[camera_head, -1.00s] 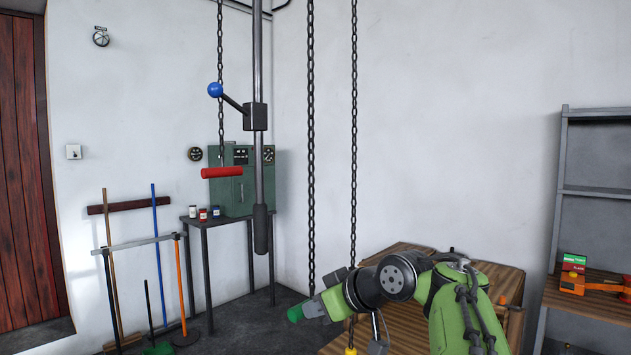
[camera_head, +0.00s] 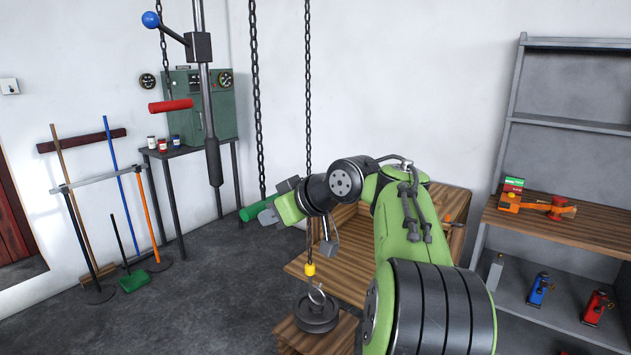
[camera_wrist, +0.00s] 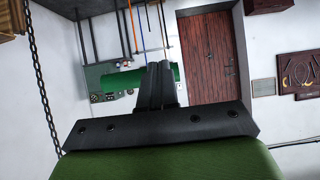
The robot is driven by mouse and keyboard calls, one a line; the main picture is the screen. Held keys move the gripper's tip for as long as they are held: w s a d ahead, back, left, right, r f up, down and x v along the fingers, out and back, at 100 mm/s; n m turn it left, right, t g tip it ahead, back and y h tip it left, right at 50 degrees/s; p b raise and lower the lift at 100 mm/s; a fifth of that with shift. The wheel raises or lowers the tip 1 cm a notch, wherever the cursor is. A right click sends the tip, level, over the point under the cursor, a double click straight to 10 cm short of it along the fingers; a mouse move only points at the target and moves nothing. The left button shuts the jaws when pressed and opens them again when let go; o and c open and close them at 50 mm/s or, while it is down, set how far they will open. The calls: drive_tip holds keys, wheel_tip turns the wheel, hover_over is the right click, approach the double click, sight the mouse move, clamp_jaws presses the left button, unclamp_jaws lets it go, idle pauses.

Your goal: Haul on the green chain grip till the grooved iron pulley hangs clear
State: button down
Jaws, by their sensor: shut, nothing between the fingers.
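The green chain grip (camera_head: 252,212) hangs at the end of a dark chain, left of my arm. My gripper (camera_head: 268,215) is at its right end, fingers shut with nothing between them. In the wrist view the shut fingertips (camera_wrist: 160,72) overlap the green grip (camera_wrist: 122,80), which lies crosswise beyond them; whether they touch it I cannot tell. The grooved iron pulley (camera_head: 318,315) is below a yellow fitting (camera_head: 310,269) on a second chain. It shows directly over a low wooden block (camera_head: 290,335); I cannot tell whether they touch.
A red grip (camera_head: 170,106) hangs at the left, near a blue-knobbed lever (camera_head: 150,19). A wooden bench (camera_head: 440,208) stands behind my arm. Brooms (camera_head: 150,205) lean at the left wall. A shelf (camera_head: 575,220) with tools stands right. The floor at left centre is clear.

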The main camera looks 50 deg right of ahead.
drive_tip(key=p+v, duration=0.3)
drive_tip(key=v, duration=0.5)
drive_tip(key=shift+s+d, duration=0.2)
drive_tip(key=shift+s, duration=0.15)
